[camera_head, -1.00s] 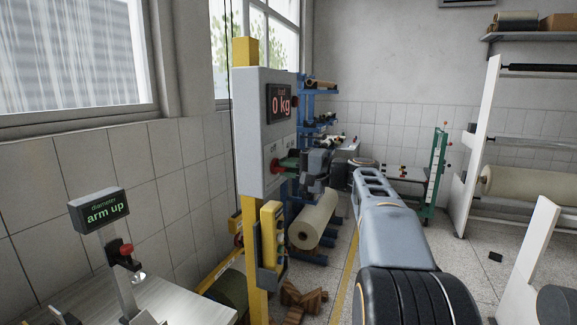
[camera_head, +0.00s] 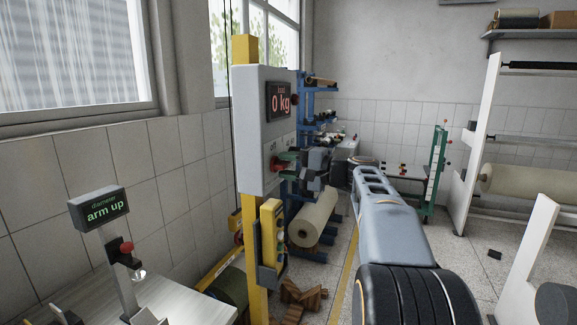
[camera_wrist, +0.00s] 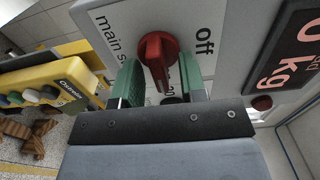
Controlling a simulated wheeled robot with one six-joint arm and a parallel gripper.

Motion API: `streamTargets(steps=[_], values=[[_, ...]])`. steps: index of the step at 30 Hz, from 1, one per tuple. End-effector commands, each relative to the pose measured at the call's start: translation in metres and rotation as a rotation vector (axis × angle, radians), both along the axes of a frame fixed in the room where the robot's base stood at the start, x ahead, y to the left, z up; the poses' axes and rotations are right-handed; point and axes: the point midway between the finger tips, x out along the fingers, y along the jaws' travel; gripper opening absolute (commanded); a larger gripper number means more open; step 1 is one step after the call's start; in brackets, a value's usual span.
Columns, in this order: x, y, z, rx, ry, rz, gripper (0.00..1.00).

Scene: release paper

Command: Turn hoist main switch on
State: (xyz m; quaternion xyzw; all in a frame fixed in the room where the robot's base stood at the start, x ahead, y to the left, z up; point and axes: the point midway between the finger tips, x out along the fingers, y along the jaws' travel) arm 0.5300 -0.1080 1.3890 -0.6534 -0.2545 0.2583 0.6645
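The hoist main switch is a red knob (camera_wrist: 157,56) on the front of a light grey control box (camera_head: 252,130). In the wrist view its grip points down in the picture, beside the words "main s..." and "off". My gripper (camera_wrist: 162,88) has two green fingers standing apart, one on each side of the knob's lower end. Gaps show between the knob and the fingers; whether either touches it cannot be told. In the head view my gripper (camera_head: 284,162) is at the box face and partly covers the knob.
The box display reads "0 kg", with a small red button (camera_wrist: 261,103) near it. A yellow pendant (camera_head: 270,232) hangs below the box on a yellow post. A bench with an "arm up" display (camera_head: 101,207) stands at left. A paper roll (camera_head: 314,218) lies behind.

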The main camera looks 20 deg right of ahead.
Motion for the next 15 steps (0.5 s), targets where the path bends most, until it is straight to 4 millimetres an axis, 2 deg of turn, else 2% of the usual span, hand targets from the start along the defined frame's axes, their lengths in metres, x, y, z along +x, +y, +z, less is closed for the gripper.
streamTargets(steps=[8,15], values=[[-0.002,-0.002,-0.001,-0.001,-0.001,-0.001,0.38],[-0.028,-0.028,-0.003,-0.003,-0.001,-0.006,0.38]])
